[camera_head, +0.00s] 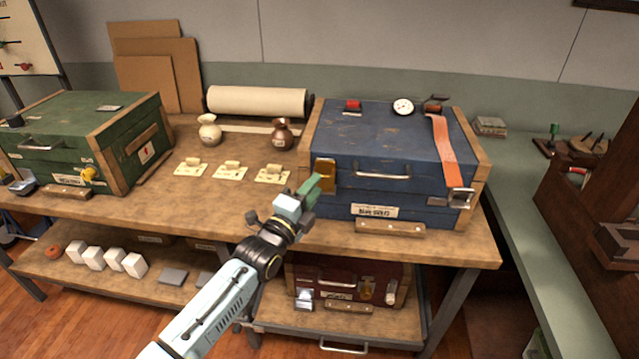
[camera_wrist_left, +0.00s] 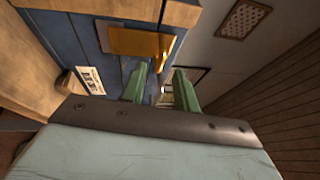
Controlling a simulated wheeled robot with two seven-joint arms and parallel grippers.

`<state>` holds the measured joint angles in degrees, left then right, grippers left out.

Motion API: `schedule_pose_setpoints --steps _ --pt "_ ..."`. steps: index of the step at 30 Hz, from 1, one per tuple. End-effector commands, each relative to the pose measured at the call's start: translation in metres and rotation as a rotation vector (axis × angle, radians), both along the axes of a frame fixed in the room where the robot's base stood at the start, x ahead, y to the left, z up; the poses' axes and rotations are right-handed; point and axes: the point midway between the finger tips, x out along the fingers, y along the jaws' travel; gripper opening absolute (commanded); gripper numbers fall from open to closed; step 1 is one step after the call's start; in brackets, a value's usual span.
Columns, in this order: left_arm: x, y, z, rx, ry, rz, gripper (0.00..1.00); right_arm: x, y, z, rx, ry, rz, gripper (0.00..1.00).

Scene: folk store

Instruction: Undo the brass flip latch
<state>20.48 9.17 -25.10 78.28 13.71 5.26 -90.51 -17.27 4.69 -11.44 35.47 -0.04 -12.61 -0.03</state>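The blue chest (camera_head: 372,150) stands on the workbench with its lid down. A brass flip latch (camera_head: 324,174) sits at the left of its front, across the lid seam. In the left wrist view the brass latch (camera_wrist_left: 138,41) shows as a bright plate just beyond the fingertips. I cannot tell whether its flap is fastened. My left gripper (camera_head: 311,187) is in front of the latch's lower part, with green fingers. In the left wrist view the left gripper (camera_wrist_left: 160,84) has its fingers apart and nothing between them. My right gripper is out of view.
The chest also has a front handle (camera_head: 382,177), an orange strap (camera_head: 444,152) and a steel clasp (camera_head: 460,198). Three pale cards (camera_head: 230,170) with small parts lie left of the gripper. A green chest (camera_head: 85,140) stands far left. A dark red chest (camera_head: 348,283) sits on the lower shelf.

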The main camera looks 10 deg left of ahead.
Motion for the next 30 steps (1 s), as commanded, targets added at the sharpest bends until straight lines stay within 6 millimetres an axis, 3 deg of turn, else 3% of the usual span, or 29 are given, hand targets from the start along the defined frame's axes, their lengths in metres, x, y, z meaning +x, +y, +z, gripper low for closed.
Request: schedule_pose_setpoints --steps 7,18,25,30 --pt "0.026 -0.011 0.004 0.000 0.000 0.000 0.31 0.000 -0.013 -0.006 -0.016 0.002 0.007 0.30" --pt "0.030 -0.012 0.005 -0.001 0.000 0.000 0.31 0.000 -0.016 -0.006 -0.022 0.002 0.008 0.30" --pt "0.030 -0.012 0.005 -0.001 0.000 0.000 0.02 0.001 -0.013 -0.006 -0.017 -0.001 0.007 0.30" --pt "0.030 -0.012 0.005 -0.001 0.000 0.000 0.00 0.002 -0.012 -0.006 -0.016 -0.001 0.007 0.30"
